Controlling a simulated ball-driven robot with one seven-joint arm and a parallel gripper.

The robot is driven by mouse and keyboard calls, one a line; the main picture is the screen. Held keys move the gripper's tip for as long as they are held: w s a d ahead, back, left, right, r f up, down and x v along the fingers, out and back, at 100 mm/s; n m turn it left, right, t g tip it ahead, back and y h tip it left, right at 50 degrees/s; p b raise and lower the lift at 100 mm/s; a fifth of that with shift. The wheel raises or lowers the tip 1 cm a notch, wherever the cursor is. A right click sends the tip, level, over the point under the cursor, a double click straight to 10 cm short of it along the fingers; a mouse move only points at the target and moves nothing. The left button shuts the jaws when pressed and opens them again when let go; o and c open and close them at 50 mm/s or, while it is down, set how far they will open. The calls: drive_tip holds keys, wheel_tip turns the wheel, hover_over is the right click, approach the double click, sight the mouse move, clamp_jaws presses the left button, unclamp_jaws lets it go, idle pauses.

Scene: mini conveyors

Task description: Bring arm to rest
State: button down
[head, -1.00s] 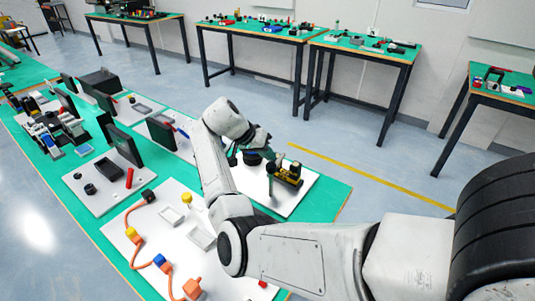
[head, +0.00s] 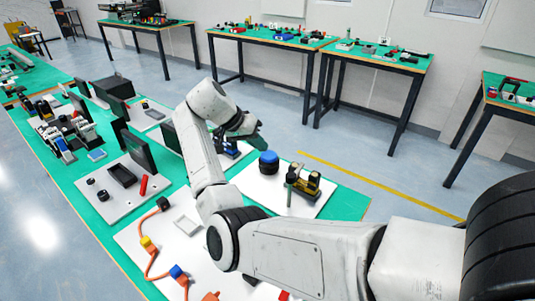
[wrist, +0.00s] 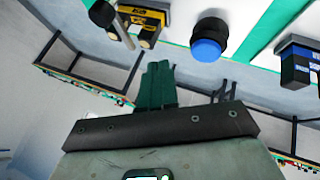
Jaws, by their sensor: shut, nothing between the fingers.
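My arm reaches over the green-topped table (head: 62,178) from the lower right in the head view. My gripper (head: 258,141) is above the table, close to the blue-topped black cylinder in the picture. In the wrist view its green fingers (wrist: 158,86) are together, with nothing between them. The blue-and-black cylinder (head: 268,163) stands on a white board (head: 255,187) and also shows in the wrist view (wrist: 208,40). The gripper looks apart from it.
A yellow-and-black device (head: 305,188) with a grey-green post stands on the same board. A blue-and-black device (wrist: 297,62) is nearby. Boards with black panels and orange piping fill the table's left. Floor with a yellow line (head: 380,186) lies open beyond.

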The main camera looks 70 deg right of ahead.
drive_tip(key=shift+v, duration=0.9)
drive_tip(key=shift+d, duration=0.1)
